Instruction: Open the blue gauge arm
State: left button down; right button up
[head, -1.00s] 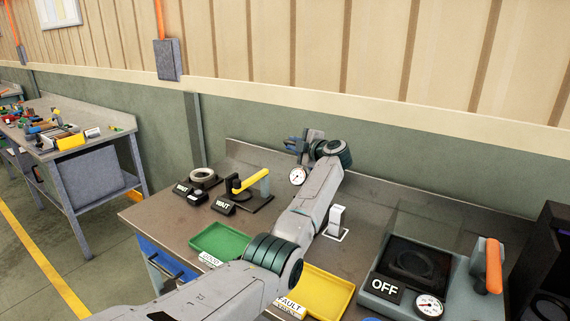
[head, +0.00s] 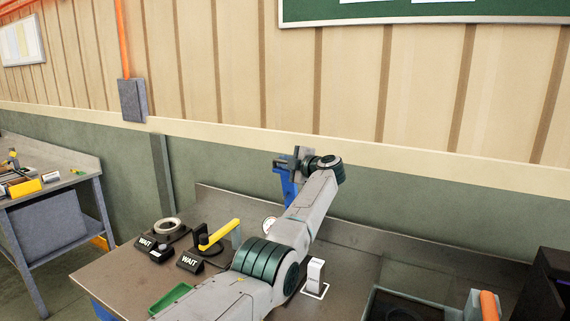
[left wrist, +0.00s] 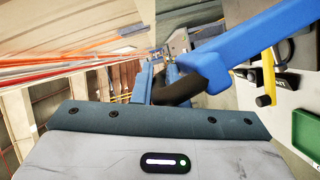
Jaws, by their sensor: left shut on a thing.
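The blue gauge arm (head: 287,186) stands up from behind my left arm, near the back of the bench. My left gripper (head: 293,163) is at its upper end. In the left wrist view, the blue arm (left wrist: 255,38) runs down from the upper right to a black grip (left wrist: 187,88). The left gripper's fingers (left wrist: 160,80) are shut on this grip. A round white gauge (head: 268,223) shows partly beside my forearm, which hides the arm's lower end. My right gripper is not in view.
A yellow-handled clamp (head: 220,234) and a ring-shaped part (head: 167,226) stand at left on the bench (head: 115,273), by WAIT signs. A white switch block (head: 315,272) is right of my arm. A green tray (head: 168,298) is at the front. The wall is close behind.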

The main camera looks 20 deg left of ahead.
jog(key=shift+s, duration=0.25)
